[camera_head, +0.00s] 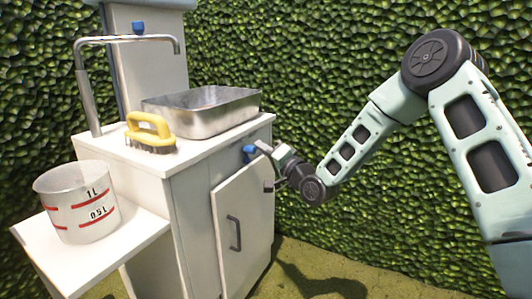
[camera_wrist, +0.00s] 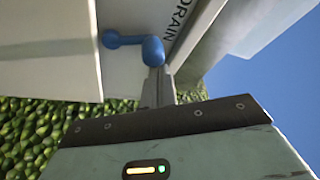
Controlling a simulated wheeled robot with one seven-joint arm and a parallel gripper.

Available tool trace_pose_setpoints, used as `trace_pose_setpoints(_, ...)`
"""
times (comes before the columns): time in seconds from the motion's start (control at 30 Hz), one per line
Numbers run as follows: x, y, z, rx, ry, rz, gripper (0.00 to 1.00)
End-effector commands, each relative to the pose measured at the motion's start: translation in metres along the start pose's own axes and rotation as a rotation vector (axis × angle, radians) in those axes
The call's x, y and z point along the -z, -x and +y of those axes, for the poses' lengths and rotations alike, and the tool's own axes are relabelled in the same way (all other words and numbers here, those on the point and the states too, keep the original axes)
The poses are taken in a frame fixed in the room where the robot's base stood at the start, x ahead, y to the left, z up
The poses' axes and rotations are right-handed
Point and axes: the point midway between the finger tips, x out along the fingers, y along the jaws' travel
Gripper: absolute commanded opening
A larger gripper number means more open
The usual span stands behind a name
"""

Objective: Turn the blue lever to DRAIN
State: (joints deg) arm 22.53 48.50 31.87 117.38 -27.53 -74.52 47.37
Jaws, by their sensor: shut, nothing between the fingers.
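The blue lever (camera_wrist: 130,42) is mounted on the side of the white cabinet, under the top edge. In the wrist view its arm runs sideways to a rounded blue knob, and the word DRAIN (camera_wrist: 181,25) is printed just right of the knob. The lever also shows in the head view (camera_head: 249,153), partly hidden by my gripper. My gripper (camera_wrist: 158,78) is shut and empty, with its fingertips right at the rounded knob; I cannot tell if they touch it. In the head view my gripper (camera_head: 266,150) is beside the cabinet's right side.
The white cabinet (camera_head: 180,200) has a door with a dark handle (camera_head: 234,233) below the lever. On top are a metal basin (camera_head: 205,112), a yellow brush (camera_head: 150,132) and a tap (camera_head: 84,85). A measuring cup (camera_head: 78,200) stands on the side shelf. A green hedge (camera_head: 330,60) rises behind.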

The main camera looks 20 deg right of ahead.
Motion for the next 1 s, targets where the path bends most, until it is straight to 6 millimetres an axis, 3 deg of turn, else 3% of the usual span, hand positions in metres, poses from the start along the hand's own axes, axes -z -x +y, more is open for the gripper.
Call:
trace_pose_setpoints(0.2,-0.0074,0.0029,-0.0025,0.045,0.113,-0.001,0.00)
trace_pose_setpoints(1.0,-0.0117,0.0049,-0.0045,0.042,0.107,0.000,0.00)
